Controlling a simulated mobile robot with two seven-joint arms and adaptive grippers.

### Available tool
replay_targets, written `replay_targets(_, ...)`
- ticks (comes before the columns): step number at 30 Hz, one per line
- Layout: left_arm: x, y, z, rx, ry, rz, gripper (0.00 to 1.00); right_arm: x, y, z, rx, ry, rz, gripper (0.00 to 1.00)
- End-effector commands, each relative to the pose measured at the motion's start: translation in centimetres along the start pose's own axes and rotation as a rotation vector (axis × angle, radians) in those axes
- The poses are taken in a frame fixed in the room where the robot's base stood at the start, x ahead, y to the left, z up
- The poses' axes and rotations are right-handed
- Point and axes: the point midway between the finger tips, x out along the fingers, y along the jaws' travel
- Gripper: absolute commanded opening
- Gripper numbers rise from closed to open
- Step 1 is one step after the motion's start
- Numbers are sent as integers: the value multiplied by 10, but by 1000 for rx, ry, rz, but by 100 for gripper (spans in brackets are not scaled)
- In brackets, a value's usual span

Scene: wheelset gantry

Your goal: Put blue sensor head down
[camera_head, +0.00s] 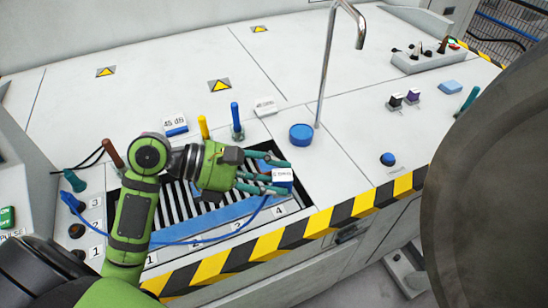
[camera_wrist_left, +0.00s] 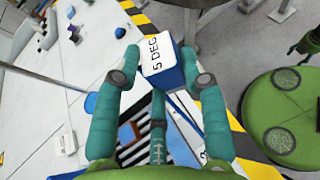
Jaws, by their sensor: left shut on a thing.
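My left gripper (camera_head: 280,172) is shut on the blue sensor head (camera_head: 284,186), a blue block with a white label. The fingers hold it above the right end of a recessed black-and-white striped panel (camera_head: 195,198). In the left wrist view, the sensor head (camera_wrist_left: 164,68) sits between the teal fingertips, and its label reads "5 DEG". A blue cable (camera_head: 215,234) runs from near the head across the panel to the left. Whether the head touches anything below cannot be told.
A round blue knob (camera_head: 301,134) and a bent metal pipe (camera_head: 327,70) stand right of the panel. Blue (camera_head: 236,118) and yellow (camera_head: 203,126) upright handles stand behind it. A yellow-black striped edge (camera_head: 300,231) borders the front. The white surface at the back is mostly free.

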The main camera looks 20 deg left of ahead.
Motion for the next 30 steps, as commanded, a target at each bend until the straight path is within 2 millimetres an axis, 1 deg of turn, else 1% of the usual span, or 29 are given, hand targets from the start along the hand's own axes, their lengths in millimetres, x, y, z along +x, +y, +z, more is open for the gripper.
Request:
replay_targets(1,6,-5,10,31,-1,-52,1,0,0,0,0,0,0,60)
replay_targets(6,26,-27,39,110,0,-245,1,0,0,0,0,0,0,60)
replay_targets(12,44,-48,64,179,0,-416,1,0,0,0,1,0,0,60)
replay_targets(15,51,-55,73,200,-2,-472,1,0,0,0,1,0,0,60)
replay_targets(19,55,-60,78,215,-1,-515,1,0,0,0,1,0,0,60)
replay_targets(23,60,-60,79,229,0,-551,1,0,0,0,1,0,-1,60)
replay_targets(26,69,-58,76,245,0,-597,1,0,0,0,1,0,-1,60)
replay_targets(30,85,-54,71,283,0,-689,1,0,-1,0,1,-1,-1,60)
